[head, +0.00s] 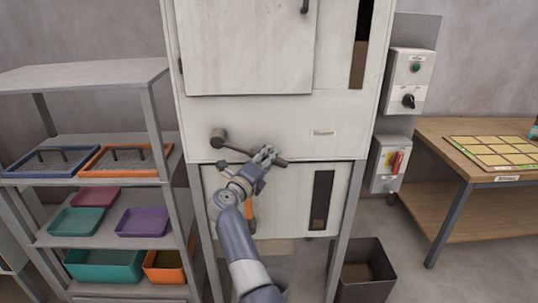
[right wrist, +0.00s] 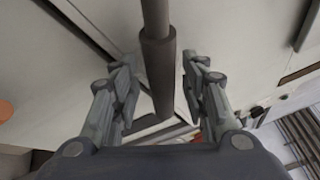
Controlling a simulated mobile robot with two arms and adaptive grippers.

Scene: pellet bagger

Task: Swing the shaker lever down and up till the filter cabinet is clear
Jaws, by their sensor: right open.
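The shaker lever (head: 234,147) is a dark bar on a round pivot on the front of the pale filter cabinet (head: 350,115). It points right and slightly down and ends in a thicker grip. My right gripper (head: 268,154) is at that grip. In the right wrist view the lever's grip (right wrist: 158,75) runs between the open fingers of my right gripper (right wrist: 160,88), with a gap on each side. The cabinet's upper window (head: 358,62) is dark above and brown below. A lower window (head: 321,198) is dark with some brown at its bottom. My left gripper is out of view.
A grey shelf (head: 85,75) with trays and bins stands at left. Switch boxes (head: 408,82) hang right of the cabinet, beside a wooden table (head: 455,160). A dark bin (head: 365,290) stands on the floor below. My right arm covers part of the lower cabinet.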

